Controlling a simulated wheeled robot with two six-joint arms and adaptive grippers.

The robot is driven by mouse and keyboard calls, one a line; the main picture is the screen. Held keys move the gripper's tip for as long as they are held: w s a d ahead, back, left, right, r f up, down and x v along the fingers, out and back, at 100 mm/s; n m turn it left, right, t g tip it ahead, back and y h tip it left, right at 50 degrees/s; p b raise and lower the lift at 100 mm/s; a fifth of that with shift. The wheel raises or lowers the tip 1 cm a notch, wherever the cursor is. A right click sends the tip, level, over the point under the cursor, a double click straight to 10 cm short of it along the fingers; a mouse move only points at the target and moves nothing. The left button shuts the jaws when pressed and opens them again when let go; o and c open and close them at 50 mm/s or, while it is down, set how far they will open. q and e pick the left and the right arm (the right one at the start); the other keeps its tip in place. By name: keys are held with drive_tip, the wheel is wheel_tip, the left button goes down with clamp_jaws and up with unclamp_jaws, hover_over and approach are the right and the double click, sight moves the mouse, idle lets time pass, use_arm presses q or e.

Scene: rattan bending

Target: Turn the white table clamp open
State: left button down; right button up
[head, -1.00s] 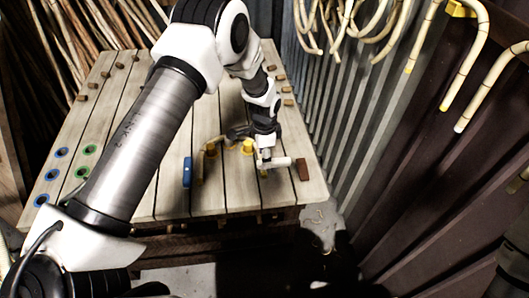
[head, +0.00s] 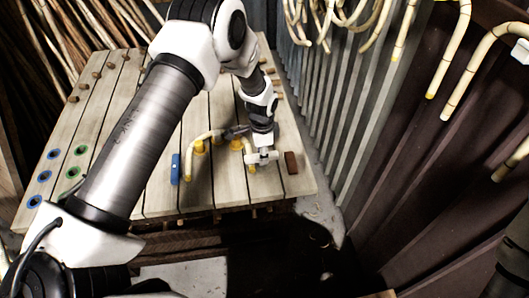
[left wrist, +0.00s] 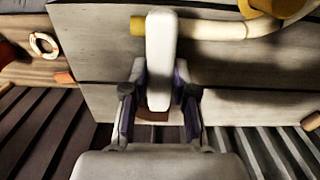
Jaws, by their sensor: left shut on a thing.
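The white table clamp (left wrist: 161,60) shows in the left wrist view as a rounded white bar. Its far end lies over the yellow-tipped end of a pale rattan cane (left wrist: 215,28). My left gripper (left wrist: 158,100) is shut on the clamp's near part, with one dark finger on each side. In the head view, my left gripper (head: 262,150) reaches down to the clamp (head: 264,158) at the table's near right. The bent cane (head: 188,160) runs around yellow pegs (head: 236,145) to the left of it. My right gripper is not in view.
The slatted wooden table (head: 110,105) carries a blue block (head: 175,169), a brown block (head: 291,162) and blue and green rings (head: 73,173). A corrugated wall (head: 325,110) stands close on the right. Bent canes (head: 460,60) hang at the upper right.

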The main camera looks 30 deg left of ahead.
use_arm(q)
drive_tip(key=shift+a, duration=0.1)
drive_tip(key=n, duration=0.3)
drive_tip(key=shift+n, duration=0.4)
drive_tip(key=n, duration=0.4)
drive_tip(key=shift+n, duration=0.3)
drive_tip(key=n, duration=0.4)
drive_tip(key=shift+n, duration=0.3)
drive_tip(key=n, duration=0.4)
drive_tip(key=shift+a+n, duration=0.1)
drive_tip(key=shift+n, duration=0.3)
drive_tip(key=c, duration=0.9)
unclamp_jaws()
